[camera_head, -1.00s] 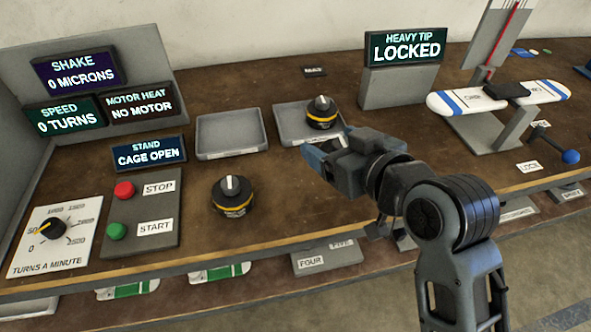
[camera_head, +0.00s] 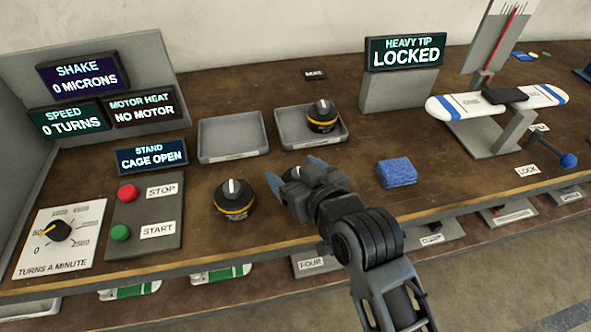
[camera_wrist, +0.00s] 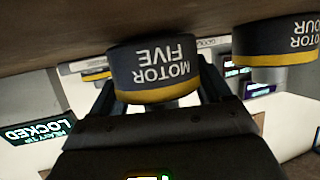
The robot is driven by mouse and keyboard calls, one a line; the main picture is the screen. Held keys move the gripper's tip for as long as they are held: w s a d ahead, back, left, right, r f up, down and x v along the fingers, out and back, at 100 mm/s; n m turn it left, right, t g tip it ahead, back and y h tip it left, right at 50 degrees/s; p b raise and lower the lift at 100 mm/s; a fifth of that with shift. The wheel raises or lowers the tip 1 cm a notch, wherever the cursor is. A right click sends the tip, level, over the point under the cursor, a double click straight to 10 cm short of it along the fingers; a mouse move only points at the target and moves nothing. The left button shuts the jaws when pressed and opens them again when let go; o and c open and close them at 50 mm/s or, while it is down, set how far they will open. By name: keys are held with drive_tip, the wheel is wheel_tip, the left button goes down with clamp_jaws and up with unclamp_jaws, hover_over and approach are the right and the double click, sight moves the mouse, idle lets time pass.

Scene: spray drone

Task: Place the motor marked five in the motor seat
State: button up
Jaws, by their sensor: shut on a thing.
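The motor marked five (camera_wrist: 150,66) fills the centre of the wrist view, its lettering upside down. It is a dark cylinder with a yellow band, and my gripper's fingers stand at its two sides. My gripper (camera_head: 292,169) is shut on it, over the front middle of the bench. In the head view I cannot make out the held motor. The motor marked four (camera_head: 235,201) stands upright on the bench, left of my gripper; it also shows at the right of the wrist view (camera_wrist: 275,42). I cannot identify the motor seat.
Another motor (camera_head: 322,117) stands in the right grey tray (camera_head: 285,138); its marking is unreadable. The left tray (camera_head: 232,155) is empty. A stop and start panel (camera_head: 150,205) stands left, a blue sponge (camera_head: 397,172) right. The stand display (camera_head: 152,155) reads cage open.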

drive_tip(key=shift+f, duration=0.2)
drive_tip(key=o, duration=1.4)
drive_tip(key=shift+f+b, duration=0.1)
drive_tip(key=shift+b, duration=0.35)
drive_tip(key=v, duration=0.7)
drive_tip(key=shift+s+d+r, duration=0.15)
drive_tip(key=shift+s+r, duration=0.1)
drive_tip(key=shift+s, duration=0.1)
